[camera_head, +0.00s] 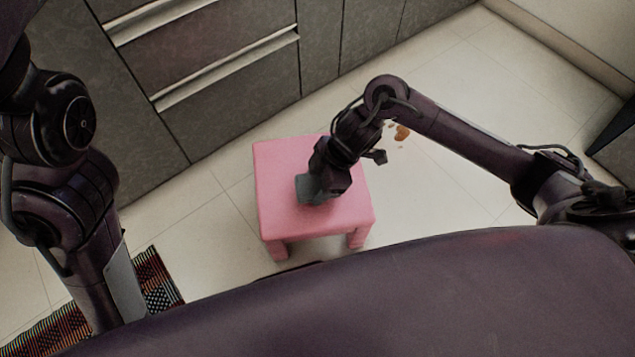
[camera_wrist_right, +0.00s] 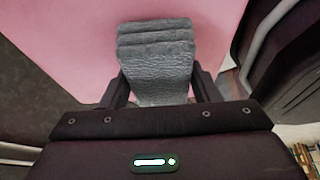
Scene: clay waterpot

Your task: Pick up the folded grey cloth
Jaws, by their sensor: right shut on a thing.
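The folded grey cloth (camera_head: 307,188) is at the middle of a pink stool (camera_head: 280,160) in the head view. In the right wrist view the cloth (camera_wrist_right: 157,60) shows as stacked, textured layers between the two dark fingers. My right gripper (camera_wrist_right: 160,88) is shut on the cloth, one finger on each side of it. In the head view my right gripper (camera_head: 318,190) reaches down over the stool and hides part of the cloth. I cannot tell whether the cloth touches the stool top. My left arm shows at the left, but its gripper is out of view.
Grey cabinets with drawers (camera_head: 220,60) stand behind the stool. A striped woven mat (camera_head: 158,280) lies on the tiled floor at the lower left. Small orange-brown pieces (camera_head: 402,132) lie on the floor beyond my right arm.

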